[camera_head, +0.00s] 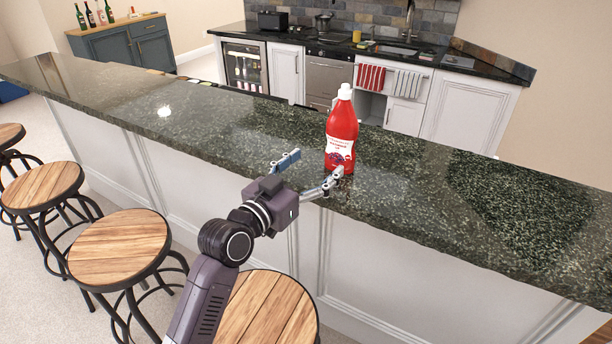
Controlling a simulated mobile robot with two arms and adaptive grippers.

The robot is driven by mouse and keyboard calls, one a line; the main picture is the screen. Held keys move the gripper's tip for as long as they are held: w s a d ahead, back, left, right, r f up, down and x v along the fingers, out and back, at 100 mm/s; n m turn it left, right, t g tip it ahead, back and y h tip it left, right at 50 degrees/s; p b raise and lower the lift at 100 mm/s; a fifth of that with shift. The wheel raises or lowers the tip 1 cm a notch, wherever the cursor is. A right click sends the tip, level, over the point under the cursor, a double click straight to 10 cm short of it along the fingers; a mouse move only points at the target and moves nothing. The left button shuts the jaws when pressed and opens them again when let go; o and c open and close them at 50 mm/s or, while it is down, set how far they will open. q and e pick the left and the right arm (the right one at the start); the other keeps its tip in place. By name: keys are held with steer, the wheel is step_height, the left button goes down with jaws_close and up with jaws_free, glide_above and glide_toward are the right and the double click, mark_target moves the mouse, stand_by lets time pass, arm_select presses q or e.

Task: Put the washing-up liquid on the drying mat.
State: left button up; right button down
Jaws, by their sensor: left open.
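The washing-up liquid (342,132) appears to be the red bottle with a white cap and a white label, upright on the dark granite bar counter (230,122) near its front edge. My left gripper (308,170) is open and empty, low at the counter with its fingers spread. The bottle stands just beyond the fingertips, nearer the right finger, whose tip overlaps the bottle's base in the picture. I cannot tell if they touch. My right gripper is not in view. I cannot make out a drying mat for certain.
Several wooden-topped stools (120,246) stand along the front of the counter. The counter is clear left and right of the bottle; a darker patch (520,200) shows at right, perhaps a reflection.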

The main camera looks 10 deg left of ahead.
mark_target(337, 147)
arm_select(q)
steer(key=shift+o, duration=0.4)
steer(key=v, duration=0.2)
steer(key=shift+s+a, duration=0.2)
steer(key=shift+s, duration=0.1)
steer(key=x, duration=0.6)
steer(key=shift+w+d+f, duration=0.1)
steer(key=shift+w+f, duration=0.15)
steer(key=shift+f, duration=0.15)
steer(key=shift+w+d+r, duration=0.1)
steer(key=shift+d+r, duration=0.2)
steer(key=shift+d, duration=0.05)
steer(key=shift+w+d+r, duration=0.15)
steer(key=shift+w+d, duration=0.05)
steer(key=shift+w, duration=0.05)
steer(key=x, duration=0.1)
steer(key=p+x, duration=0.1)
steer(key=x, duration=0.1)
steer(key=shift+w+a+p, duration=0.15)
steer(key=shift+w+p, duration=0.2)
steer(key=shift+w+d, duration=0.25)
steer(key=shift+w, duration=0.15)
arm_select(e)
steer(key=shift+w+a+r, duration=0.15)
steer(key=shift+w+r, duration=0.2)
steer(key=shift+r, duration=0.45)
arm_select(q)
steer(key=shift+c, duration=0.4)
